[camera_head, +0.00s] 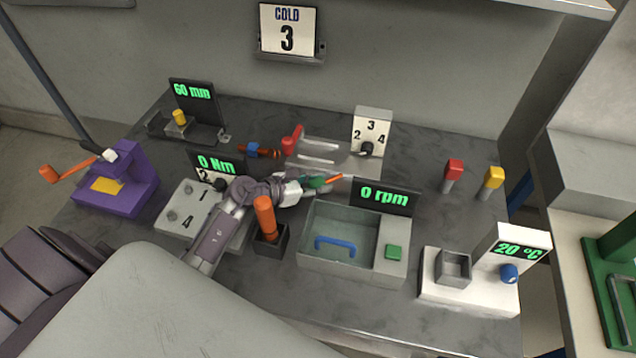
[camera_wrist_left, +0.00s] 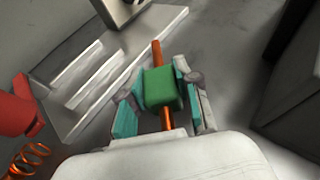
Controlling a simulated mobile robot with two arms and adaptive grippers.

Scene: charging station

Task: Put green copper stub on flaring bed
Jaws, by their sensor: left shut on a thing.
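My left gripper (camera_head: 312,187) reaches over the middle of the table and is shut on the green copper stub (camera_head: 318,182). In the left wrist view, the stub (camera_wrist_left: 163,90) is a green block with a copper rod running through it, between the two fingers (camera_wrist_left: 160,100). A grey metal bed with raised bars (camera_head: 345,163), which looks like the flaring bed, lies just behind the gripper. It shows at upper left in the left wrist view (camera_wrist_left: 125,65), apart from the stub. My right gripper is not in view.
A red-handled part (camera_head: 291,140) and a copper piece with a blue block (camera_head: 253,149) lie left of the bed. A dial block (camera_head: 371,125) stands behind it. The 0 rpm display (camera_head: 384,196) and grey basin (camera_head: 340,215) are close at right. An orange-handled tool (camera_head: 265,215) stands in front.

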